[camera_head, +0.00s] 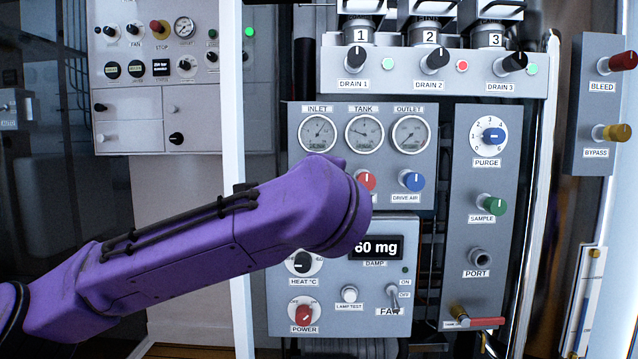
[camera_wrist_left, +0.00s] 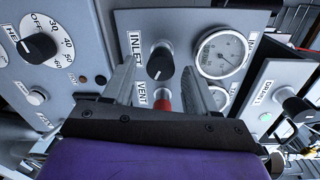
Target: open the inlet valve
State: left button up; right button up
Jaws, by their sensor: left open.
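The inlet valve is a black knob (camera_wrist_left: 160,63) beside the INLET label (camera_wrist_left: 131,45) in the left wrist view. A small pale mark shows on its face. My left gripper (camera_wrist_left: 157,72) is open, with one finger on each side of the knob. I cannot tell whether the fingers touch it. In the head view my purple left arm hides this knob and the gripper. A red knob (camera_head: 367,181) shows just right of the arm's end, and it appears by the VENT label in the wrist view (camera_wrist_left: 162,102). My right gripper is not in view.
The INLET gauge (camera_head: 318,133) and other gauges sit above. A blue DRIVE AIR knob (camera_head: 413,181) is to the right. Below are the HEAT knob (camera_head: 302,262), POWER knob (camera_head: 304,313) and FAN switch (camera_head: 393,297). Drain knobs line the shelf (camera_head: 400,62) above.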

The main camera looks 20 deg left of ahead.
pick_arm(q)
jog(key=v, duration=0.9)
jog(key=shift+p, duration=0.3)
